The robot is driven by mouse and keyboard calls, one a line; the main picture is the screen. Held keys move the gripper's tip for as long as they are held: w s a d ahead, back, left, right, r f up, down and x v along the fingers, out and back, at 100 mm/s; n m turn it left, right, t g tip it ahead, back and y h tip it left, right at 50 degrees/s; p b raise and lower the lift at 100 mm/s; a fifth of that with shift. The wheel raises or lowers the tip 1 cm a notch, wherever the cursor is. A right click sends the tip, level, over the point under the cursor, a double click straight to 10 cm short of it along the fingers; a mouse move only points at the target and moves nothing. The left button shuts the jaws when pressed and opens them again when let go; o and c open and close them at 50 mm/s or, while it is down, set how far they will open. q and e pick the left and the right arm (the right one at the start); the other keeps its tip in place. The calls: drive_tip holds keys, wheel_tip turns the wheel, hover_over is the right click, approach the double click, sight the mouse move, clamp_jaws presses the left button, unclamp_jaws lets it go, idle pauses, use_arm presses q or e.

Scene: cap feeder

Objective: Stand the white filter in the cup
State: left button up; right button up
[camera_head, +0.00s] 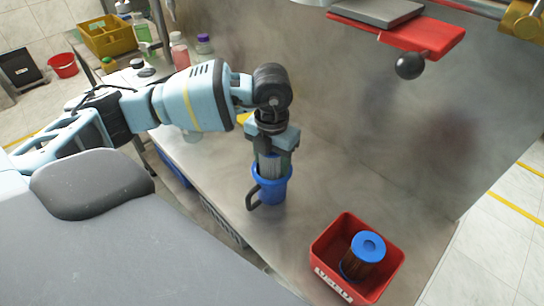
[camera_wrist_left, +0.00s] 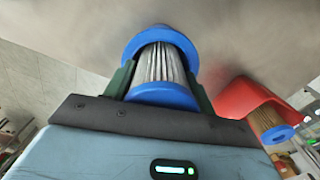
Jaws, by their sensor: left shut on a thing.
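The white filter (camera_wrist_left: 160,65) is pleated, with a blue end cap (camera_wrist_left: 163,95) nearest my wrist. My left gripper (camera_wrist_left: 157,80) is shut on it, one finger on each side. In the head view, my left gripper (camera_head: 271,152) points down over the blue cup (camera_head: 272,188), which stands upright on the bench with a dark handle at its left. The filter (camera_head: 270,166) is upright, its lower part inside the cup's rim. The cup's rim hides its lower end, so I cannot tell whether it touches the bottom. My right gripper is not in view.
A red bin (camera_head: 327,277) at the front right holds a brown filter with a blue cap (camera_head: 368,246). Bottles (camera_head: 179,52) and a yellow crate (camera_head: 105,36) are at the back left. A red plate (camera_head: 415,35) overhangs at upper right.

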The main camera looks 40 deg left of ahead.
use_arm(q)
drive_tip(key=shift+f, duration=0.1)
drive_tip(key=o, duration=1)
drive_tip(key=shift+f, duration=0.1)
drive_tip(key=shift+o, duration=0.2)
wheel_tip(320, 180, up, 13)
drive_tip(key=shift+r+p, duration=0.2)
drive_tip(key=shift+p, duration=0.15)
